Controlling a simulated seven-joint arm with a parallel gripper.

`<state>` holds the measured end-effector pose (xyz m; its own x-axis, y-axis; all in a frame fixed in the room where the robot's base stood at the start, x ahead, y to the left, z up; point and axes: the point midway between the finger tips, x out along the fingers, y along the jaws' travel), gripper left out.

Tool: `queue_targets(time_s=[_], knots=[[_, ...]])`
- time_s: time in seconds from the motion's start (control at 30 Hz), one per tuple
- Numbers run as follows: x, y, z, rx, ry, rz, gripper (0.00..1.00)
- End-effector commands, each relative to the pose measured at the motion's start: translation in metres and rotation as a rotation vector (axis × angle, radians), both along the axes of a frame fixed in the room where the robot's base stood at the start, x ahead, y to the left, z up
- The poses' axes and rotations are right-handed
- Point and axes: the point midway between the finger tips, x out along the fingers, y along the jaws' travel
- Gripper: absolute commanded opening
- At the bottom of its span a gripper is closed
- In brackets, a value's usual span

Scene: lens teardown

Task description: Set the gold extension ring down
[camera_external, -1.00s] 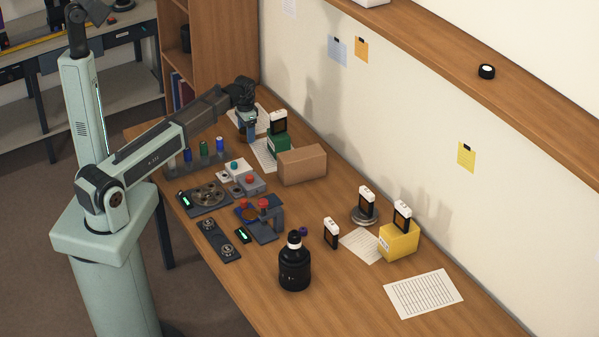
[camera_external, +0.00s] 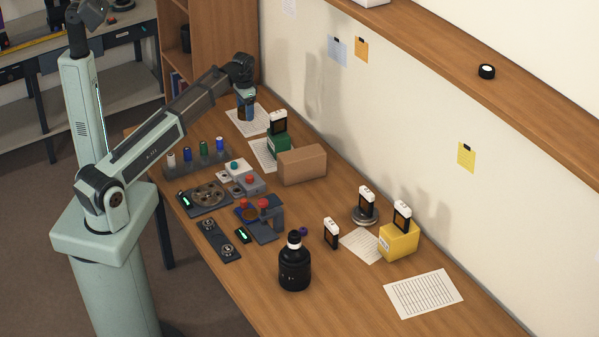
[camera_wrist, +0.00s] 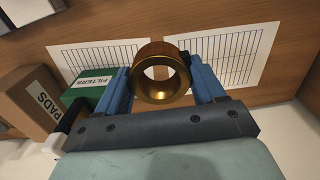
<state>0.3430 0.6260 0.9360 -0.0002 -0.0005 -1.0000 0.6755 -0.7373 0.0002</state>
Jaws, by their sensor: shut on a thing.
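The gold extension ring (camera_wrist: 153,52) shows in the wrist view between the two blue fingers of my gripper (camera_wrist: 163,78). My gripper is shut on the ring's sides, and the ring's opening faces the camera. In the external view my gripper (camera_external: 246,108) is at the far end of the desk, over or near a printed sheet. I cannot make out the ring there. I cannot tell whether the ring touches the desk or sheet.
Two printed sheets (camera_wrist: 235,52) lie beyond the ring. The green FILTERS box (camera_wrist: 93,88) and brown PADS box (camera_wrist: 28,105) stand to the left in the wrist view. A rack with several coloured cylinders (camera_external: 204,150) stands nearer my base. The wall (camera_external: 305,90) borders the desk.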

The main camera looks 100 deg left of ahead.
Motion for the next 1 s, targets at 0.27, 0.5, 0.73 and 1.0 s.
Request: queue_targets(time_s=[0.27,0.5,0.73,1.0], knots=[[0.001,0.002,0.042,0.004,-0.002,0.000,0.35],[0.001,0.002,0.094,0.003,-0.002,0.000,0.35],[0.023,-0.015,0.112,0.000,0.000,-0.002,0.35],[0.080,-0.057,0.112,0.000,0.000,0.003,0.35]])
